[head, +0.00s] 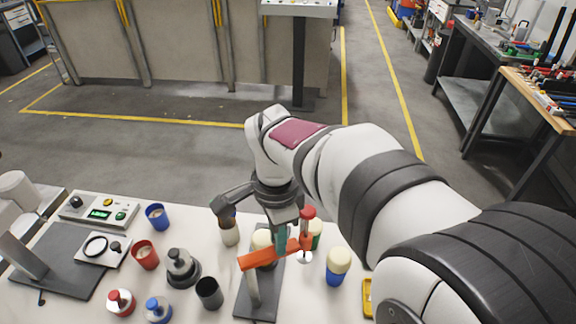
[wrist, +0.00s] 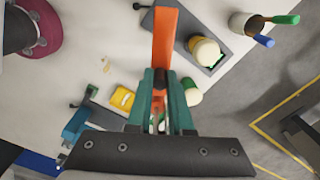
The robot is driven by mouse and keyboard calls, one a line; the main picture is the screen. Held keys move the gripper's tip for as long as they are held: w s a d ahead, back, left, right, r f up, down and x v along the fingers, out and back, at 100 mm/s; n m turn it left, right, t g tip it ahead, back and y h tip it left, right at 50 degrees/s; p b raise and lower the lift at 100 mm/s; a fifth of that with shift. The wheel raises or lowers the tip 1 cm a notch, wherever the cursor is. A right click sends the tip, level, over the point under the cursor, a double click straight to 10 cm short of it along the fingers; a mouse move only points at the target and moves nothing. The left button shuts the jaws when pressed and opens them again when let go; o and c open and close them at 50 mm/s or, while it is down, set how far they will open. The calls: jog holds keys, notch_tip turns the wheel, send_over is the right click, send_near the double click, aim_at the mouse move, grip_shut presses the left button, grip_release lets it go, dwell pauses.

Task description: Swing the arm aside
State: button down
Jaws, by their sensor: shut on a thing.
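The orange arm (head: 258,259) sits on a grey post (head: 253,290) rising from a dark base plate (head: 260,306). In the wrist view the orange arm (wrist: 165,38) runs up from between my teal fingers. My gripper (head: 281,238) comes down from above and is shut on the orange arm toward its right end; the fingers also show in the wrist view (wrist: 161,88). A cream-topped jar (head: 262,238) stands behind the orange arm, partly hidden; a cream-topped jar with green below (wrist: 206,52) shows on the plate in the wrist view.
A blue jar with a cream top (head: 338,264) and a red-topped item (head: 307,212) stand close on the right. To the left are a dark cup (head: 209,292), a grey knobbed weight (head: 182,266), a red cup (head: 146,254) and a control box (head: 98,212).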

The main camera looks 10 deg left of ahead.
jog(key=shift+s+d+m, duration=0.15)
jog(key=shift+s+m, duration=0.35)
jog(key=shift+m, duration=0.55)
jog(key=shift+s+d+m, duration=0.1)
jog(key=shift+s+m, duration=0.45)
jog(key=shift+m, duration=0.45)
jog(key=shift+s+d+m, duration=0.15)
jog(key=shift+s+m, duration=0.35)
jog(key=shift+m, duration=0.55)
jog(key=c, duration=0.8)
grip_release()
notch_tip(320, 180, up, 16)
jog(key=shift+f, duration=0.1)
